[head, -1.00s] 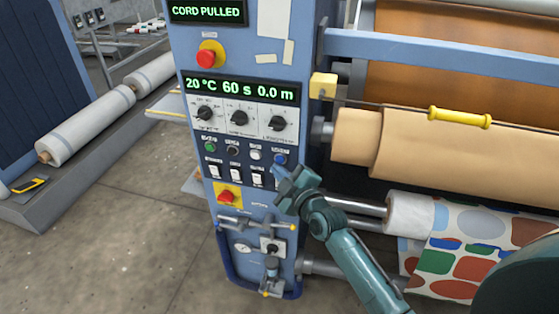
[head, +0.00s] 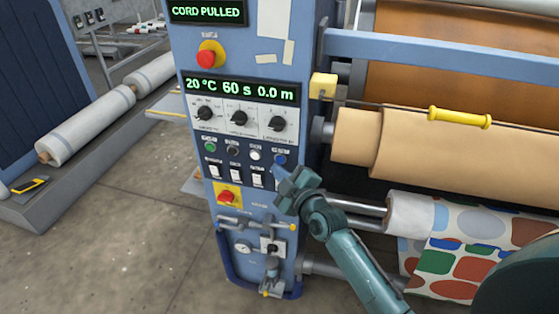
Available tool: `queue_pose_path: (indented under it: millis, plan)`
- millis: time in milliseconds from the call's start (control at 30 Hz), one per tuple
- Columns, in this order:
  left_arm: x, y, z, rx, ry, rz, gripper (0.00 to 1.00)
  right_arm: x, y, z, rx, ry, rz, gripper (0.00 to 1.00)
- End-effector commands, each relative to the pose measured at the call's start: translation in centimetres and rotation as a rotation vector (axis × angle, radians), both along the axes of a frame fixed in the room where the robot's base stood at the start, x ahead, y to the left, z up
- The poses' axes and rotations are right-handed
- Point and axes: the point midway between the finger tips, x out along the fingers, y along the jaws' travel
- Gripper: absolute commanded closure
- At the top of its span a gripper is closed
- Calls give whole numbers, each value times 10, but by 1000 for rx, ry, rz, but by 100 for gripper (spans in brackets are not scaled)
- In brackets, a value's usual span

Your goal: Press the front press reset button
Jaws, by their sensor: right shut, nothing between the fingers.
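The front press panel (head: 219,183) is a blue column with a row of small round buttons: green (head: 210,147), black (head: 232,151), white (head: 255,155) and blue (head: 280,159). Their labels are too small to read, so I cannot tell by name which is the reset button. My right gripper (head: 278,170) is shut and empty, its tip just below the blue button. I cannot tell whether it touches the panel. The display (head: 207,12) at the top reads "CORD PULLED". My left gripper is not in view.
A red emergency button (head: 206,58) sits above the dials (head: 239,118), and a red switch on yellow (head: 227,197) sits below the white rockers. A yellow cord handle (head: 460,117) hangs before the tan roller (head: 450,152). Patterned cloth (head: 470,250) lies at the lower right.

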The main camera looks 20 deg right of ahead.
Motion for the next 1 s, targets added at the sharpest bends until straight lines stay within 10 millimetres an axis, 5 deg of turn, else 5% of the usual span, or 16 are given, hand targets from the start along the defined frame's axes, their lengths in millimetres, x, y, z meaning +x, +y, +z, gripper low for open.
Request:
queue_pose_path:
  millis: [1000]
  plan:
    - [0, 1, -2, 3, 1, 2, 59, 7, -5, 0, 0, 0, 0, 100]
